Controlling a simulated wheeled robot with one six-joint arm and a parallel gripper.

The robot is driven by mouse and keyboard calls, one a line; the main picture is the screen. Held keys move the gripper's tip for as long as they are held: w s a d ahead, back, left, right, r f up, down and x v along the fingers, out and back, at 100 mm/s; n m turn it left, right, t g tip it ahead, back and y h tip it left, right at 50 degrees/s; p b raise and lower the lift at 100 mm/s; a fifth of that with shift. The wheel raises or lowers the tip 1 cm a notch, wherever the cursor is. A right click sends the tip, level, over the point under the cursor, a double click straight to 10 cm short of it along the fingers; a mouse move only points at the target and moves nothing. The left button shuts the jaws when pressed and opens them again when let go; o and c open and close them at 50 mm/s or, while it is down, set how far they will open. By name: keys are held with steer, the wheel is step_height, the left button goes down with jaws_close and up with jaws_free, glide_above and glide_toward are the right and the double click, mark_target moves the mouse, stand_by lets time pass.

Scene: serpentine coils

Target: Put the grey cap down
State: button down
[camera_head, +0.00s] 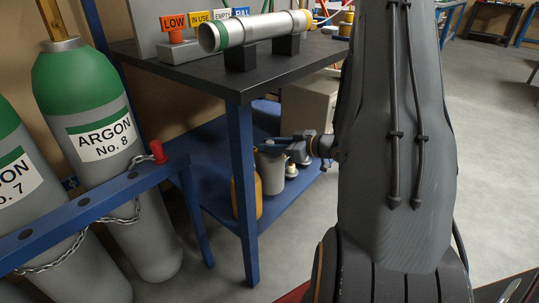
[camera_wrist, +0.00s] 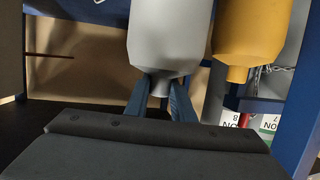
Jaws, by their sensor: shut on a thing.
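The grey cap (camera_head: 271,172) is a wide rounded body with a narrow neck, and it is inside the table frame at the blue lower shelf (camera_head: 285,203). My gripper (camera_head: 284,142) reaches in from the right and is shut on the cap's narrow neck. In the wrist view the grey cap (camera_wrist: 165,35) appears with its neck pointing down the picture, between the two blue fingers (camera_wrist: 160,88) of my gripper. I cannot tell whether the cap's base touches the shelf.
A yellow cap (camera_head: 239,197) stands close beside the grey cap; it also shows in the wrist view (camera_wrist: 250,35). Small pale items (camera_head: 291,171) are behind. The dark tabletop (camera_head: 180,68) is overhead, and a blue table leg (camera_head: 243,165) stands in front. Argon cylinders (camera_head: 95,130) stand left.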

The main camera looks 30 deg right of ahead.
step_height(320, 180, down, 3)
steer(key=shift+f+b, duration=0.1)
steer(key=shift+b, duration=0.45)
steer(key=c, duration=1.5)
jaws_free()
steer(key=shift+s+d, duration=0.1)
steer(key=shift+s, duration=0.1)
steer(key=p+v, duration=0.4)
steer(key=v, duration=0.7)
steer(key=shift+s+d, duration=0.15)
steer(key=shift+s, duration=0.1)
